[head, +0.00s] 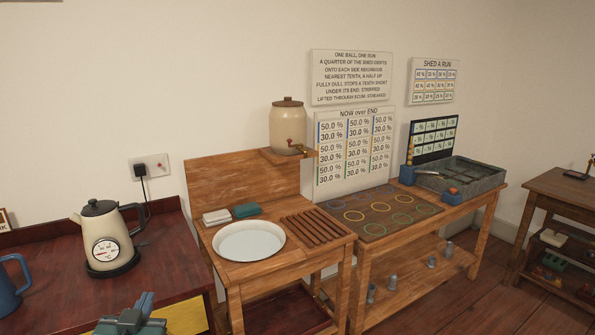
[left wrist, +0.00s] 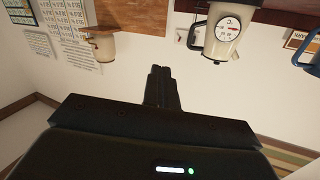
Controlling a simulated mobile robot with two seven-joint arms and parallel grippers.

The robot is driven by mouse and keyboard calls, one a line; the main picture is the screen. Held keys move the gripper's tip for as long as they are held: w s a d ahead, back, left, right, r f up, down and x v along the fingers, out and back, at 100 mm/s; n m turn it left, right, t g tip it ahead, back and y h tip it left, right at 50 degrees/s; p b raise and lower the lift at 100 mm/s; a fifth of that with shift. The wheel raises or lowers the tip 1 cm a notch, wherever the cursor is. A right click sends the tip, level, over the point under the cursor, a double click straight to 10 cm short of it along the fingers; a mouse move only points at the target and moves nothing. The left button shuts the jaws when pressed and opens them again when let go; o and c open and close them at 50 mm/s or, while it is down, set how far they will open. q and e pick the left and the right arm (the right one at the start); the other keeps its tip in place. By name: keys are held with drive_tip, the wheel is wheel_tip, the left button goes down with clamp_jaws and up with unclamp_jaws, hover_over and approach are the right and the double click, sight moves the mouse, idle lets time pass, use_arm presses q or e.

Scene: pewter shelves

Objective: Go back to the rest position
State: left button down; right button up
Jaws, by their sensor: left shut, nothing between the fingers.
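My left gripper (head: 140,306) shows at the bottom left of the head view, in front of the dark red counter and over a yellow panel. In the left wrist view its fingers (left wrist: 162,76) are together with nothing between them. They point toward the wall and touch nothing that I can see. The task names no object. My right gripper is in neither view.
A kettle (head: 103,240) and a blue mug (head: 12,285) stand on the dark red counter (head: 165,240). A wooden washstand with a white basin (head: 249,241) is to the right. Beyond it are a ring board (head: 380,212) and a grey trough (head: 470,177).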

use_arm(q)
drive_tip(key=s+d+f+m+g+h, duration=0.1)
drive_tip(key=s+d+f+g+h, duration=0.2)
drive_tip(key=s+d+f, duration=0.5)
drive_tip(key=s+d+f+m+g+h+p, duration=0.1)
drive_tip(key=s+d+f+m+g+h, duration=0.1)
drive_tip(key=s+d+f, duration=0.6)
drive_tip(key=s+f+g+h, duration=0.1)
drive_tip(key=s+f, duration=0.2)
drive_tip(key=s, duration=0.3)
drive_tip(key=shift+s+g, duration=0.2)
drive_tip(key=shift+g, duration=0.1)
drive_tip(key=shift+w, duration=0.15)
